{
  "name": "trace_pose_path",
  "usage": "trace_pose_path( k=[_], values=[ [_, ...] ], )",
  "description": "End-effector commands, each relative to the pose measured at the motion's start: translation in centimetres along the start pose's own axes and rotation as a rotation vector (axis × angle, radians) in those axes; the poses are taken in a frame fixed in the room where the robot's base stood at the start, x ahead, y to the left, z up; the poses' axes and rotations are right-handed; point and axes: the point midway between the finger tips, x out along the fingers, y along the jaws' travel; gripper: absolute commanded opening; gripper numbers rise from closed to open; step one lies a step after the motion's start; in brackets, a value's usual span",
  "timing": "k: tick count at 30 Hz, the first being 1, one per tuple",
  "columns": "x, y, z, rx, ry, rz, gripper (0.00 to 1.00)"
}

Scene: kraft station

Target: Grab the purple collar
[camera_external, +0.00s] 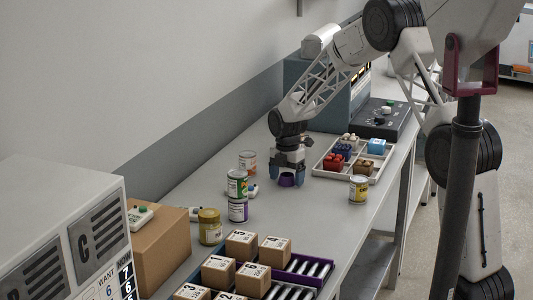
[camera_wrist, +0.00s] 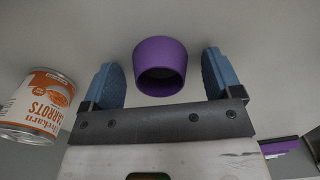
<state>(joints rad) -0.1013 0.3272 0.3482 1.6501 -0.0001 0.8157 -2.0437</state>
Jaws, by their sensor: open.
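The purple collar (camera_wrist: 160,58) is a short, hollow purple ring in the wrist view, lying between and just beyond my two blue fingertips. In the external view the collar (camera_external: 286,181) sits on the grey table below my gripper (camera_external: 287,172). My gripper is open, with one finger to each side of the collar; in the wrist view (camera_wrist: 163,78) clear gaps show on both sides, so the fingers do not touch it.
A carrots can (camera_wrist: 38,106) stands left in the wrist view. A divided tray (camera_external: 326,170) with colored blocks and a yellow can (camera_external: 358,188) are to the right. Cardboard boxes (camera_external: 241,244) stand in front.

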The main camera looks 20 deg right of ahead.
Motion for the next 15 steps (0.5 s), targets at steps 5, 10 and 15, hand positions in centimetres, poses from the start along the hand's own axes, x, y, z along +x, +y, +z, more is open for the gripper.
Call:
trace_pose_path(
  k=[5,10,15],
  values=[
    [0.00,0.00,0.00,0.000,0.000,0.000,0.85],
    [-0.01,0.00,0.00,0.000,0.000,0.000,0.71],
    [0.00,0.00,0.00,0.000,0.000,0.000,0.45]
  ],
)
